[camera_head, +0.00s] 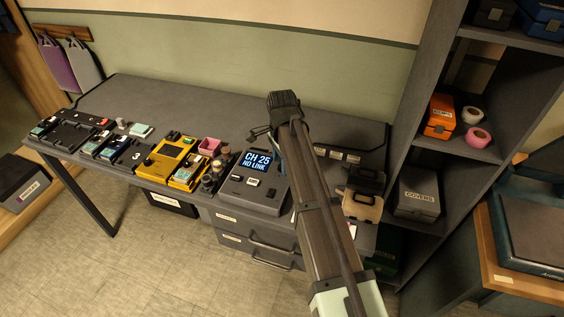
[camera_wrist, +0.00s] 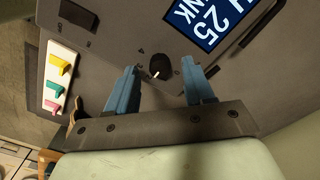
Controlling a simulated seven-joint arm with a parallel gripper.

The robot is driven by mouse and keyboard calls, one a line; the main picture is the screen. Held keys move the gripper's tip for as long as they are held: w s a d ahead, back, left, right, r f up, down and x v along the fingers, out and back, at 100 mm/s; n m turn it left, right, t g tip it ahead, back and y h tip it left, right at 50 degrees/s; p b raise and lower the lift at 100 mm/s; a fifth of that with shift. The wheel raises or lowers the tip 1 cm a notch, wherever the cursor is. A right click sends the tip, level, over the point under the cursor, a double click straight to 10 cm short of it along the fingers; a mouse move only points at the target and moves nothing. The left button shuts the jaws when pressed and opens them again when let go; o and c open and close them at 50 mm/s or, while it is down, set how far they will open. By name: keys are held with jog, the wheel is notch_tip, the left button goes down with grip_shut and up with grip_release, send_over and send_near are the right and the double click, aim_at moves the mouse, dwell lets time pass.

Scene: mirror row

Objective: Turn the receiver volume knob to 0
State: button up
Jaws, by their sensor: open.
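The receiver (camera_head: 237,186) is a grey box on the desk, with a lit screen (camera_head: 258,161) reading "CH 25 NO LINK". In the wrist view the receiver panel (camera_wrist: 110,55) fills most of the picture, with the screen (camera_wrist: 208,22) at the top. A dark round knob (camera_wrist: 159,64) with a white pointer mark sits on the panel. The mark points towards the bottom of the wrist view. My gripper (camera_wrist: 160,67) is open, its two blue fingers on either side of the knob with gaps. How deep the fingertips reach is unclear. The arm hides the knob in the head view.
Yellow, pink and green sliders or switches (camera_wrist: 61,66) lie at the left of the wrist view. Left of the receiver are a yellow device (camera_head: 168,154), a pink box (camera_head: 209,147) and several small devices. A tan case (camera_head: 362,206) and dark shelving (camera_head: 412,140) stand to the right.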

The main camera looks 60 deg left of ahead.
jog(key=shift+f, duration=0.5)
jog(key=shift+c, duration=0.2)
grip_shut()
